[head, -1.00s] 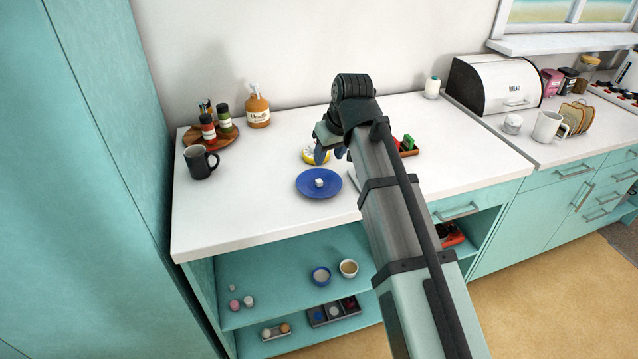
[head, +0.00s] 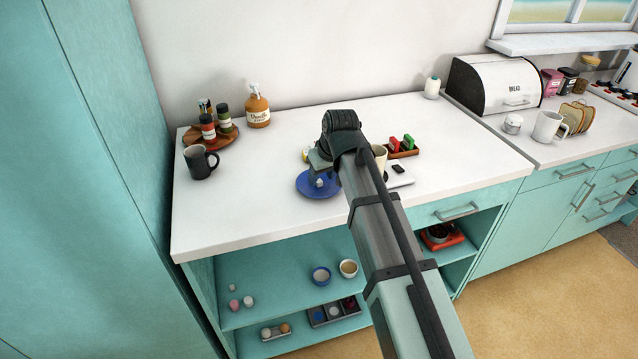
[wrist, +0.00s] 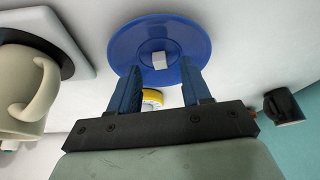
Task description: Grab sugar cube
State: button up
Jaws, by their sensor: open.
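The white sugar cube (wrist: 159,60) lies near the middle of the blue plate (wrist: 200,35) on the white counter. In the head view the blue plate (head: 308,188) is partly behind my gripper (head: 319,178), and the cube can barely be made out there. In the wrist view my gripper (wrist: 158,80) is open, its two blue fingers apart with nothing between them. The cube shows in the gap beyond the fingertips. I cannot tell the exact height of the fingers above the plate.
A cream mug (wrist: 22,88) on a scale (head: 397,176) stands right of the plate in the head view. A yellow-labelled container (wrist: 152,98) is close to the plate. A dark mug (head: 200,162) stands left. The counter's front left (head: 230,220) is clear.

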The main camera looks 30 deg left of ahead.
aim_at(319, 183)
jog(key=shift+x, duration=1.1)
grip_shut()
